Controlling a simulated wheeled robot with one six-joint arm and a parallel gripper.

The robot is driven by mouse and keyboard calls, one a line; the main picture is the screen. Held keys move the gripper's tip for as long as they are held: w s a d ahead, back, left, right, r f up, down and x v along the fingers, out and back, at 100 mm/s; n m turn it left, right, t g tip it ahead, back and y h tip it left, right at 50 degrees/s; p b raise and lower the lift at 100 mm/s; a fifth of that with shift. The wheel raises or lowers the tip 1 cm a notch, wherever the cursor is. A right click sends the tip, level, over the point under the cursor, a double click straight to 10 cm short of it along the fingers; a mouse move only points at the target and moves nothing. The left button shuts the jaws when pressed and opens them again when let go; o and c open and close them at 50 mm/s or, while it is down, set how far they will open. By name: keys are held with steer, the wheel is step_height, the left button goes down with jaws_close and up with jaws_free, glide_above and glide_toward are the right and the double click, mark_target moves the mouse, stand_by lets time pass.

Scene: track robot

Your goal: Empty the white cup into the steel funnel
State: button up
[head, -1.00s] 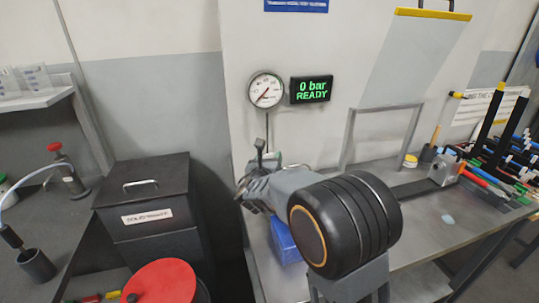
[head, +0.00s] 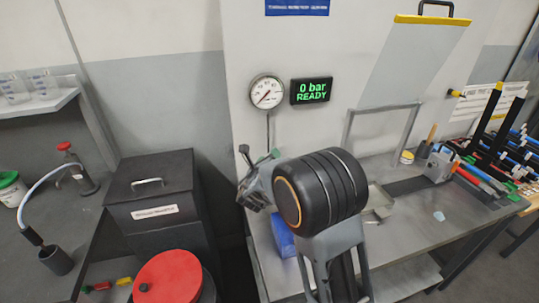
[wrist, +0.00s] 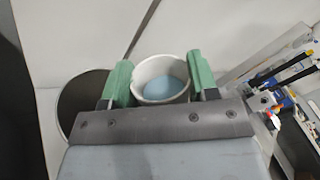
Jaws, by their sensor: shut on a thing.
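The white cup (wrist: 160,72) is between the green fingers of my gripper (wrist: 160,84) in the wrist view. My gripper is shut on it. The cup's mouth faces the camera and pale blue contents (wrist: 167,88) show inside. A round, grey metal-rimmed opening, seemingly the steel funnel (wrist: 66,100), lies left of the cup, partly hidden behind the left finger and gripper body. The gap in height between them cannot be told. In the head view my gripper (head: 266,170) is beyond my black arm joint, in front of the wall; the cup and funnel cannot be made out there.
A blue object (head: 283,236) is by the bench's left end under my arm. The grey bench (head: 425,235) bears a shallow tray (head: 378,202), a metal frame (head: 348,140) and coloured tools at right. A black lidded bin (head: 150,190) and red lid (head: 167,276) stand left.

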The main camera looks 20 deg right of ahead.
steer(key=shift+w+a+r+n+p, duration=0.1)
steer(key=shift+a+r+n+p, duration=0.1)
steer(key=shift+n+p, duration=0.9)
steer(key=shift+w+a+r+n+p, duration=0.1)
steer(key=shift+a+n+p, duration=0.05)
steer(key=shift+n+p, duration=0.9)
steer(key=shift+w+a+n+p, duration=0.15)
steer(key=shift+a+n+p, duration=0.05)
steer(key=shift+n+p, duration=1.05)
steer(key=shift+a+f+n+p, duration=0.1)
steer(key=shift+n+p, duration=0.2)
steer(key=shift+n, duration=0.3)
steer(key=shift+f+n, duration=0.1)
steer(key=shift+n, duration=0.2)
stand_by(0.4)
